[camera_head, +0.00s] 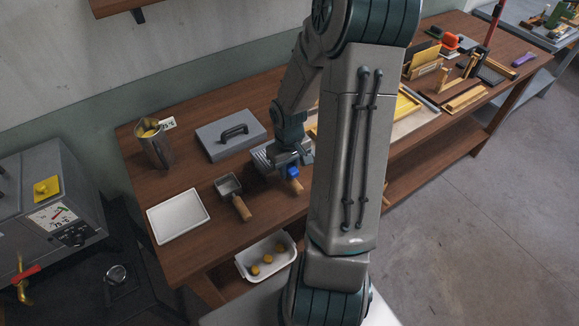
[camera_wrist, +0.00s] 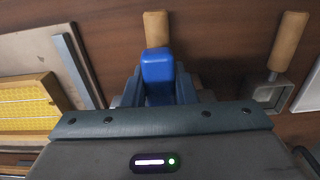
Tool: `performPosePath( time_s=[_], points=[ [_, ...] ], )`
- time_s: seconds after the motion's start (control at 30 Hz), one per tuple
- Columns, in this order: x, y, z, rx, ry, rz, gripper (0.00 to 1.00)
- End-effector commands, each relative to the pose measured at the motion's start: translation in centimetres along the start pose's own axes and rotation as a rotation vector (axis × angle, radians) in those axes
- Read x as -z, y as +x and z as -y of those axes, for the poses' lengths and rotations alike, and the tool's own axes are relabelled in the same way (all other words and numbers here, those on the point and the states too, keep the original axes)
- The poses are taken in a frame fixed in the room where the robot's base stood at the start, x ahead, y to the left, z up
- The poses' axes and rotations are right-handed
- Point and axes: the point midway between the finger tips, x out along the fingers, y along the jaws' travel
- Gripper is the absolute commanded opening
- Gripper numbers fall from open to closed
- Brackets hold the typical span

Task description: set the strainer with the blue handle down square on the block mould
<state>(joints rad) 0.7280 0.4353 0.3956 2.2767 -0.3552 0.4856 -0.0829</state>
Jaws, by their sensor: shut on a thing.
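My gripper (camera_head: 291,165) is shut on the blue handle (camera_wrist: 158,70) of the strainer, over the bench. The blue handle also shows in the head view (camera_head: 292,171). The strainer's body is mostly hidden behind my gripper; a grey ribbed piece (camera_head: 262,157) shows at its left, and I cannot tell whether it is part of the strainer. A wooden handle (camera_wrist: 156,28) sticks out just past the blue one; what it belongs to is hidden. I cannot make out the block mould for certain, or whether the strainer touches it.
A small square metal pan (camera_head: 229,184) with a wooden handle lies left of my gripper. A grey slab with a black handle (camera_head: 230,136), a metal can (camera_head: 156,151) and a white tray (camera_head: 179,216) stand farther left. A yellow framed panel (camera_wrist: 26,103) lies on the other side.

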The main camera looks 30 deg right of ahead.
Motion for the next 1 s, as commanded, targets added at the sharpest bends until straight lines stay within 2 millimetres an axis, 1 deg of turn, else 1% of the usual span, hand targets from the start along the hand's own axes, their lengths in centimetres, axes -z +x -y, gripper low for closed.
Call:
performPosePath(
  time_s=[0.23,0.43,0.47,0.5,0.53,0.57,0.87,1.0],
  points=[
    [0.0,0.5,0.0,0.000,0.000,0.000,0.00],
    [0.0,0.4,0.0,0.000,0.000,0.000,0.00],
    [0.0,0.4,0.0,0.000,0.000,0.000,0.28],
    [0.0,0.4,0.0,0.000,0.000,0.000,0.39],
    [0.0,0.4,0.0,0.000,0.000,0.000,0.47],
    [0.0,0.4,0.0,0.000,0.000,0.000,0.51],
    [0.0,0.2,0.0,0.000,0.000,-0.001,0.51],
    [0.1,-1.0,-0.1,-0.002,0.000,-0.003,0.51]
  ],
)
